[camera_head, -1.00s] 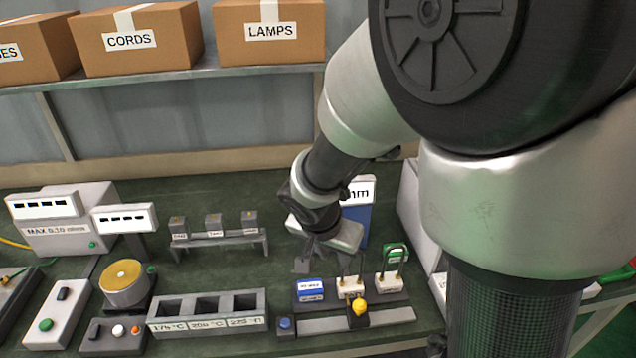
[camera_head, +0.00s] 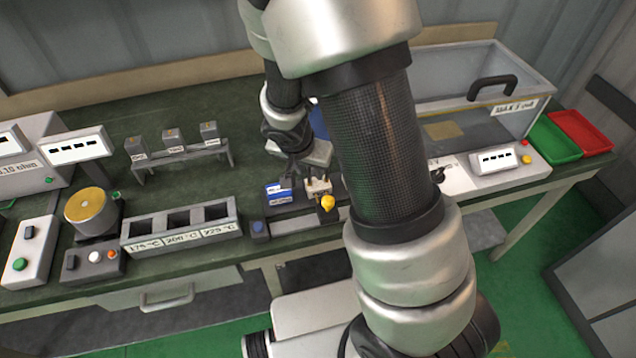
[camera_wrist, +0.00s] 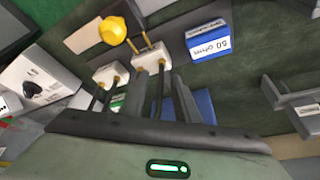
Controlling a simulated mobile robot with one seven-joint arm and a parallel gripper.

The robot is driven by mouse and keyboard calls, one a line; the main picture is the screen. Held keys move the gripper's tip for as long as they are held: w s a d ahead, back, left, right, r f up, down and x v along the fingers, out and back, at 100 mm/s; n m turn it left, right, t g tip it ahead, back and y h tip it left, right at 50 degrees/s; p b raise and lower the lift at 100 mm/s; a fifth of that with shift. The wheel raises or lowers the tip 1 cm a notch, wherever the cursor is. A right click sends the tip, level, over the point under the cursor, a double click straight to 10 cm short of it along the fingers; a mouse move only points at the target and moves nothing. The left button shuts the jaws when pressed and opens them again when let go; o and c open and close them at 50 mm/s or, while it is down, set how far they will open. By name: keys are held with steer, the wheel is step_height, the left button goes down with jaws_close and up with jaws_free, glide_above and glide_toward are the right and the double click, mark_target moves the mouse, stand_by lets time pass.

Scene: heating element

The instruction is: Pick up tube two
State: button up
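My gripper (camera_head: 300,175) hangs low over the small fixtures at the bench's front edge. In the wrist view its two dark fingers (camera_wrist: 164,82) are apart, pointing at a white block (camera_wrist: 172,62) with thin upright rods and yellow ends. A rod shows between the fingers; I cannot tell if they touch it. A second white block (camera_wrist: 112,74) with rods stands beside it. A white block (camera_head: 317,187) also shows under the gripper in the head view. No readable label marks tube two, so I cannot tell which piece it is.
A blue 50 ohm block (camera_wrist: 208,42) and yellow knob (camera_wrist: 112,31) stand close by. To the left are a three-slot holder (camera_head: 181,228) and a rack (camera_head: 180,158) of dark blocks. A clear-walled tank (camera_head: 480,95) and green tray (camera_head: 553,140) are at right.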

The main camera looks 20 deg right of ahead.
steer(key=shift+c, duration=0.2)
jaws_close()
stand_by(1.1)
